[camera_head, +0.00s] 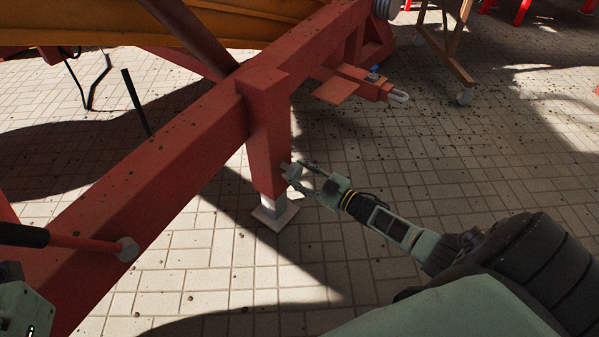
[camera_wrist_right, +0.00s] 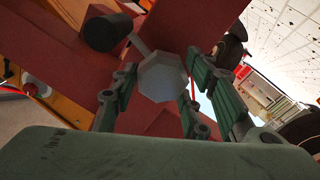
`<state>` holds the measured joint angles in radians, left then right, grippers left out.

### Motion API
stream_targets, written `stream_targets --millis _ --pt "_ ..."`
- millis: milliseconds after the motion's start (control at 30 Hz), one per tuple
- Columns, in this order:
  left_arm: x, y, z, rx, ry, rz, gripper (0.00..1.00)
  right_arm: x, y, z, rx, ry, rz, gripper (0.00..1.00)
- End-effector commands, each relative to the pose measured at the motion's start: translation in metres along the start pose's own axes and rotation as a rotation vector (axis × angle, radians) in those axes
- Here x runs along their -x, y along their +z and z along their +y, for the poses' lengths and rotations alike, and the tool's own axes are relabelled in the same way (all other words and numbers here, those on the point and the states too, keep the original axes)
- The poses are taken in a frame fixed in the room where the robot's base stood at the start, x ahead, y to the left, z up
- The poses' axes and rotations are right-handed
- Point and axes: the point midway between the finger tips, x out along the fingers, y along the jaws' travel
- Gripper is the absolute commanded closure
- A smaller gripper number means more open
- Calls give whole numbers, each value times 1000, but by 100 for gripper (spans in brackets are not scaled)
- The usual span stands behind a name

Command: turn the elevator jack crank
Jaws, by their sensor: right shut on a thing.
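The elevator jack is a red post (camera_head: 267,140) on the red frame, with a grey square foot (camera_head: 275,213) on the paving. My right gripper (camera_head: 296,171) reaches in from the right at the post's lower right side. Its fingers are shut on the small grey crank hub there. In the right wrist view, a grey many-sided hub (camera_wrist_right: 163,77) sits between the two green fingers. A black cylindrical grip (camera_wrist_right: 107,32) shows up and left of it. My left gripper's fingers are not visible.
A red rod with a black grip (camera_head: 22,235) and a grey end (camera_head: 127,249) lies across the near beam at left. A red hitch (camera_head: 358,85) juts out behind the jack. A wheeled stand (camera_head: 450,45) is at the back. The paving right of the jack is mostly clear.

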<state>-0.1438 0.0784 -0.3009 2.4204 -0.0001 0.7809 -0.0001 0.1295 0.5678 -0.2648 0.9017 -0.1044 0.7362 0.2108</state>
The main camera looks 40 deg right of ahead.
Motion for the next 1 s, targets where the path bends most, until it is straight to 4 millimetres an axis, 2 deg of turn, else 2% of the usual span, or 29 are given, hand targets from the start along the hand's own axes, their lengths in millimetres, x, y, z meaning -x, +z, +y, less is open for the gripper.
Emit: stream_targets --millis 33,400,900,933,1000 --pt "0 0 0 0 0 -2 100 -2 -2 4 -28 6 2 100" --pt "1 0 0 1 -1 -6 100 -1 0 5 -169 8 0 100" --pt "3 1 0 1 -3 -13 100 -1 0 6 -187 10 -1 100" --pt "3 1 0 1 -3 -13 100 -1 0 6 -187 10 -2 58" --pt "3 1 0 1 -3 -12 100 -1 0 6 -187 10 -1 52"
